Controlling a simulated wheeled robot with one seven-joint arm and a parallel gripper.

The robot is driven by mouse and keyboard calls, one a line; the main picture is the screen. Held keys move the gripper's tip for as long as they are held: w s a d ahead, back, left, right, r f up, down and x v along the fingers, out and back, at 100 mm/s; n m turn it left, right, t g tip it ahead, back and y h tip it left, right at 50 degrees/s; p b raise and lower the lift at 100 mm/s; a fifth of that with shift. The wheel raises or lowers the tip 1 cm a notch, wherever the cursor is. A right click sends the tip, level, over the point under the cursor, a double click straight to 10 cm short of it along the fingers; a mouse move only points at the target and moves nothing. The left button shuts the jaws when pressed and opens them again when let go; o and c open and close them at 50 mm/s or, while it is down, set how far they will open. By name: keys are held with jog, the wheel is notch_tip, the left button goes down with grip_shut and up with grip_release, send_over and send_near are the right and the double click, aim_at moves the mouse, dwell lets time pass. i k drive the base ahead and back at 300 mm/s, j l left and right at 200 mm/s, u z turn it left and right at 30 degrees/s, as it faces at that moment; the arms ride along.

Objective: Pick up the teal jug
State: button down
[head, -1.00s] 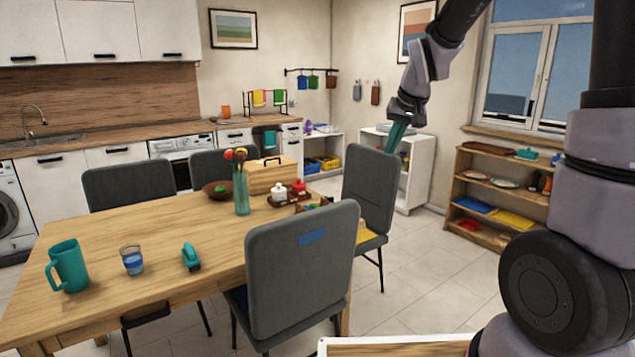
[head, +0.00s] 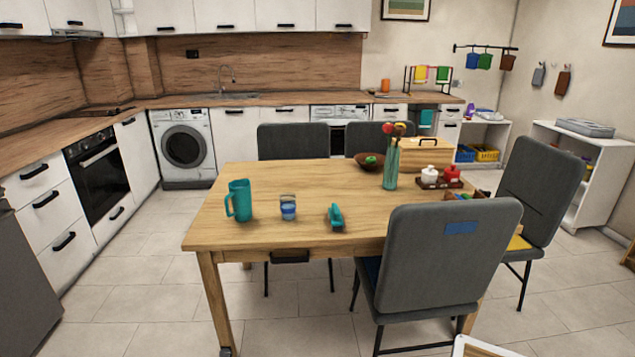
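The teal jug (head: 240,201) stands upright near the left end of the wooden dining table (head: 222,236). Its handle points to the left in the head view. A glass with blue liquid (head: 288,207) stands just to its right. My gripper is outside the head view now, so its state and its distance from the jug are hidden.
A teal stapler-like object (head: 335,216) lies right of the glass. A teal vase with flowers (head: 390,168), a brown bowl (head: 369,162) and a wooden box (head: 417,153) stand farther right. A grey chair (head: 437,260) blocks the table's near right side. Floor left of the table is clear.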

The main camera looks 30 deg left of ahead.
aim_at(238, 204)
jog(key=u, duration=1.85)
